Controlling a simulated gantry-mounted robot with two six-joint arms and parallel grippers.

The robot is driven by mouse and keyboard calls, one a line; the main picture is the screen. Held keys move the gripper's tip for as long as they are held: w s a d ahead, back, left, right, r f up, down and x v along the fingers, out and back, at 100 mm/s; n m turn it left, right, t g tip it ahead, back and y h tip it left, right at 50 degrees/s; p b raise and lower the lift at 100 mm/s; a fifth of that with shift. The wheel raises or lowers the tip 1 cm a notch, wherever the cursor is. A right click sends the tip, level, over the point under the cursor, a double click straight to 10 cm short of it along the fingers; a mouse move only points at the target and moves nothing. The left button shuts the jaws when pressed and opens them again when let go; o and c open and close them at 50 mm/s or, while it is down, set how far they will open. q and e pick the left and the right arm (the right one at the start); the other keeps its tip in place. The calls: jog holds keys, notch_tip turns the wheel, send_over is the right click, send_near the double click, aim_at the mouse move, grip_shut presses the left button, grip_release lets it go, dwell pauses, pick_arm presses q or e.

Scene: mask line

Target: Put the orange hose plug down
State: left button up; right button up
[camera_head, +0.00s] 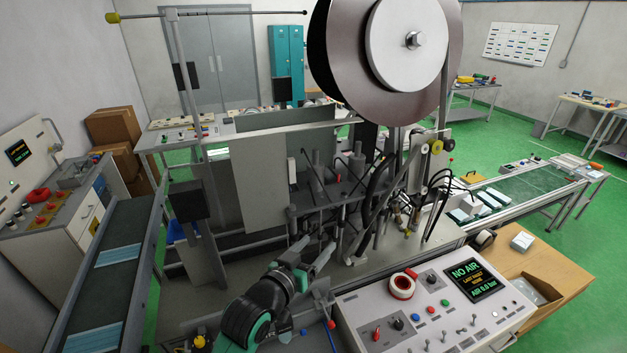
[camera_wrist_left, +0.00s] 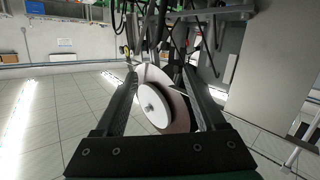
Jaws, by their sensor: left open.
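I cannot make out the orange hose plug for certain in either view. My left gripper (camera_head: 313,253) reaches from the bottom up to the lower front of the mask machine (camera_head: 262,180), near its posts and hoses. In the left wrist view, the fingers of my left gripper (camera_wrist_left: 163,80) stand wide apart with nothing held between them. The machine's big reel (camera_wrist_left: 157,105) shows behind the gap. Black hoses (camera_head: 440,200) hang at the machine's right side. My right gripper is not in view.
The control panel (camera_head: 420,310) at the bottom right reads NO AIR and 0.0 bar, with a red tape roll (camera_head: 402,287) on it. A conveyor (camera_head: 115,262) with blue masks runs at the left. A wooden table (camera_head: 545,265) stands at the right.

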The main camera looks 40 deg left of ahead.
pick_arm(q)
jog(key=s+d+r+m+t+h, duration=0.1)
jog(key=d+r+t, duration=0.2)
jog(key=r, duration=0.7)
jog(key=s+d+r+m+t, duration=0.15)
jog(key=d+r, duration=0.25)
jog(key=r, duration=0.7)
jog(key=s+d+r+m+t+h+p, duration=0.1)
jog(key=s+r, duration=0.3)
jog(key=r, duration=0.4)
jog(key=s+d+r+m+t+h+p, duration=0.1)
jog(key=s+d+r+t+h+p, duration=0.1)
jog(key=r, duration=0.6)
jog(key=s+d+r+m+t+h+p, duration=0.1)
jog(key=s+d+r+t+p, duration=0.1)
jog(key=s+d+r+t, duration=0.2)
jog(key=shift+s+r+h, duration=0.3)
jog(key=shift+s+r, duration=1.2)
jog(key=shift+r, duration=0.9)
jog(key=shift+d+t, duration=0.1)
jog(key=shift+t, duration=0.15)
